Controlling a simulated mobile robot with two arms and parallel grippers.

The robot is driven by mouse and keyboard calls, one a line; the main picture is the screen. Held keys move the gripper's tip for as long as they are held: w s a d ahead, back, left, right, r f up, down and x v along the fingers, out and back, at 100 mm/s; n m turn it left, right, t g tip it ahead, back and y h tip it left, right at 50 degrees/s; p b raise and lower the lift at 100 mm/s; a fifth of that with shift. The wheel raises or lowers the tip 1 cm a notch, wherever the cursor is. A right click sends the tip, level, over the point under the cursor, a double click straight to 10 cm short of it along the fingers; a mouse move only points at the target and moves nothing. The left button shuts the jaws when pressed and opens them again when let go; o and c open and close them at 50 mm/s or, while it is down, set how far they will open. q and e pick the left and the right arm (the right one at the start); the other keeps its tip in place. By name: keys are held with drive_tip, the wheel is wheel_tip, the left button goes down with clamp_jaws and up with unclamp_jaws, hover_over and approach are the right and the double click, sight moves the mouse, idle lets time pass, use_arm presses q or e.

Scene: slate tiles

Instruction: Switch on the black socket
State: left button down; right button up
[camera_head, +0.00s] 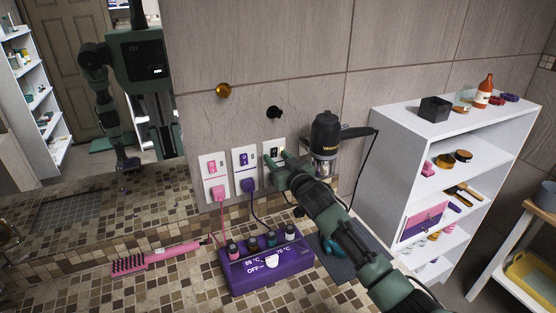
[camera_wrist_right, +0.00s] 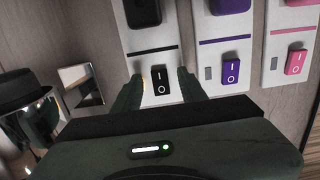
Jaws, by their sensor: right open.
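The black socket (camera_head: 272,148) is the rightmost of three wall plates in the head view, partly hidden by my right gripper (camera_head: 283,160). In the right wrist view its black rocker switch (camera_wrist_right: 160,83), marked I and O, sits between the two fingertips of my open right gripper (camera_wrist_right: 159,88). The fingers are close to the plate, one on each side of the switch; I cannot tell if they touch it. A black plug (camera_wrist_right: 143,12) is at that view's top edge. Which way the rocker is pressed is unclear. My left gripper is not in view.
The purple socket (camera_head: 245,160) and pink socket (camera_head: 213,168) are beside it, with cords plugged in. Below are a purple box (camera_head: 266,268) and pink brush (camera_head: 155,257). A white shelf (camera_head: 393,130) stands right.

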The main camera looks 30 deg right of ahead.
drive_tip(key=shift+s, duration=0.1)
drive_tip(key=shift+s+f, duration=0.1)
drive_tip(key=shift+s, duration=0.25)
drive_tip(key=s+b, duration=0.2)
drive_tip(key=s, duration=0.5)
drive_tip(key=shift+a+r, duration=0.2)
drive_tip(key=shift+r, duration=0.15)
